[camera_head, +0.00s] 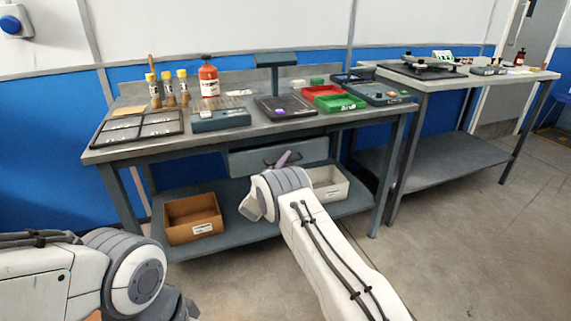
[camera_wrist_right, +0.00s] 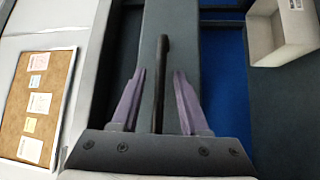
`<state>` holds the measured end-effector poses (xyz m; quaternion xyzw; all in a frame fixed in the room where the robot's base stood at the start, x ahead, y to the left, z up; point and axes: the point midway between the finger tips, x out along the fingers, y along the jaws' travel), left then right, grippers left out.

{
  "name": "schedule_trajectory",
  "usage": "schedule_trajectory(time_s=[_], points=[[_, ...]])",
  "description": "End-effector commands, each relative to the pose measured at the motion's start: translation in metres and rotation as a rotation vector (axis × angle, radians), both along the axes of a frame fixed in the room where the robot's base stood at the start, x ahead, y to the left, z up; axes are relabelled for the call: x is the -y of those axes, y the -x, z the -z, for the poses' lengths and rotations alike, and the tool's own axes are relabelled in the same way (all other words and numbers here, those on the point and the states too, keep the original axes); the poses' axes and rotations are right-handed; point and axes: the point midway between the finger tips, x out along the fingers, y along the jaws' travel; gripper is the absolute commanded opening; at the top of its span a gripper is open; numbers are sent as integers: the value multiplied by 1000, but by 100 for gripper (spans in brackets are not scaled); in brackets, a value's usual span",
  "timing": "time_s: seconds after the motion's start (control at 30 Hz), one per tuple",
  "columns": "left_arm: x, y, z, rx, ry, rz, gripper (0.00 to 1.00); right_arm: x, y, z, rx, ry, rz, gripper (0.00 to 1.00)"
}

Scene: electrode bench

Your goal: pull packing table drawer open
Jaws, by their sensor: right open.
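The packing table's grey drawer (camera_head: 243,162) hangs under the tabletop and looks shut. Its dark bar handle (camera_head: 268,162) is partly hidden by my right gripper (camera_head: 284,157) in the head view. In the right wrist view, the handle (camera_wrist_right: 161,60) runs upright between the two purple fingers of my right gripper (camera_wrist_right: 159,76). The fingers are open, with a gap on each side of the bar. The drawer front (camera_wrist_right: 180,30) is behind it. My left arm is at the lower left of the head view, and its fingers do not show.
The packing table (camera_head: 150,152) carries bottles, trays and a scale. On its lower shelf stand a brown box (camera_head: 192,232) and a white box (camera_head: 335,190), close under the right wrist. A second table (camera_head: 440,158) is at the right. The floor in front is clear.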

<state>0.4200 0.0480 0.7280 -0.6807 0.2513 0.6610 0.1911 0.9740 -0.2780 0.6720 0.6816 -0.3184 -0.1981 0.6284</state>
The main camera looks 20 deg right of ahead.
Motion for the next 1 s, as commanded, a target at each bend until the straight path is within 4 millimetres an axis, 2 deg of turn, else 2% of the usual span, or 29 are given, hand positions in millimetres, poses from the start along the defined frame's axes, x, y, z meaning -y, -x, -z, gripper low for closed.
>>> schedule_trajectory(time_s=[0.13, 0.17, 0.2, 0.27, 1.0], points=[[0, 0, 0, 0, 0, 0, 50, 0, 0, 0, 0, 0, 0, 45], [0, 0, 0, 0, 0, 0, 50, 0, 0, 0, 0, 0, 0, 37], [0, 0, 0, 0, 0, 0, 50, 0, 0, 0, 0, 0, 0, 22], [0, 0, 0, 0, 0, 0, 50, 0, 0, 0, 0, 0, 0, 0], [0, 0, 0, 0, 0, 0, 50, 0, 0, 0, -1, -1, 0, 0]])
